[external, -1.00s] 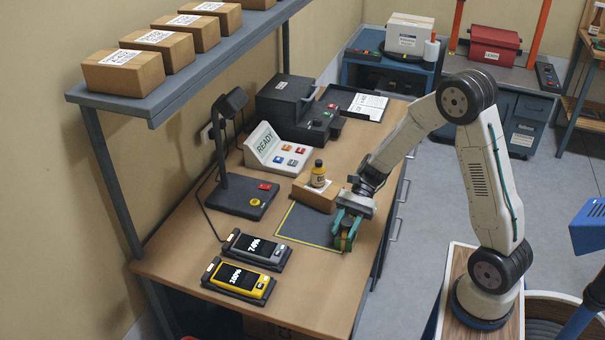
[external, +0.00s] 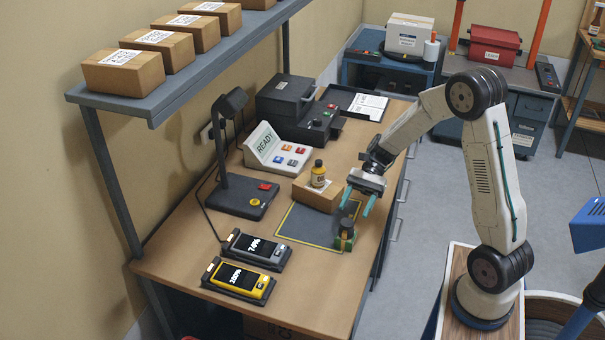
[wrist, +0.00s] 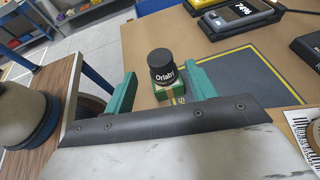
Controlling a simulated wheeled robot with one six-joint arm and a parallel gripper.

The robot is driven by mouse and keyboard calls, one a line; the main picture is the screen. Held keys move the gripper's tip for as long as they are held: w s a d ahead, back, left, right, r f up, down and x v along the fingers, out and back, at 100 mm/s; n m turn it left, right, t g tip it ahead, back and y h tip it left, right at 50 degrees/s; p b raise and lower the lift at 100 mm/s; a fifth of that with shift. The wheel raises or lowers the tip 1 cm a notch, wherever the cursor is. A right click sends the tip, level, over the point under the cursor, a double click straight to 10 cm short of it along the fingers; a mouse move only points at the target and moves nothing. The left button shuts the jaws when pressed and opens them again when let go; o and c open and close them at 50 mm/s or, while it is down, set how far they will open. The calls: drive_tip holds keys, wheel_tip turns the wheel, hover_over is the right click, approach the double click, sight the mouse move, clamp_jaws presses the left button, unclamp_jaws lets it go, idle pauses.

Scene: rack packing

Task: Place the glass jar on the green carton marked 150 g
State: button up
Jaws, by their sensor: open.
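The glass jar (wrist: 162,67) is dark with a black lid and a white label reading "Orlaby". It stands upright on top of the small green carton (wrist: 168,93), whose printed weight I cannot read. In the external view the jar (external: 347,226) and carton (external: 344,242) are at the right front corner of the dark mat. My gripper (external: 358,201) is open and empty, above and behind the jar, with its teal fingers apart. In the wrist view the fingers of my gripper (wrist: 160,88) show on either side of the jar and carton, clear of them.
A brown box (external: 316,195) with a yellow bottle (external: 318,174) on it stands behind the dark mat (external: 305,226). Two handheld devices, a grey one (external: 258,247) and a yellow one (external: 238,281), lie at the front left. The mat's middle is clear.

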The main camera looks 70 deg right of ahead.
drive_tip(key=s+a+r+n+g+h, duration=0.4)
drive_tip(key=s+a+r+n+h, duration=0.1)
drive_tip(key=s+a+r+n, duration=0.35)
drive_tip(key=s+a+r+n+t+h, duration=0.2)
drive_tip(key=s+a+n+t+h, duration=0.1)
drive_tip(key=s+n+h, duration=0.5)
drive_tip(key=shift+s+r+n, duration=0.15)
drive_tip(key=shift+s+n, duration=1.5)
drive_tip(key=shift+s, duration=1.4)
drive_tip(key=shift+a, duration=0.1)
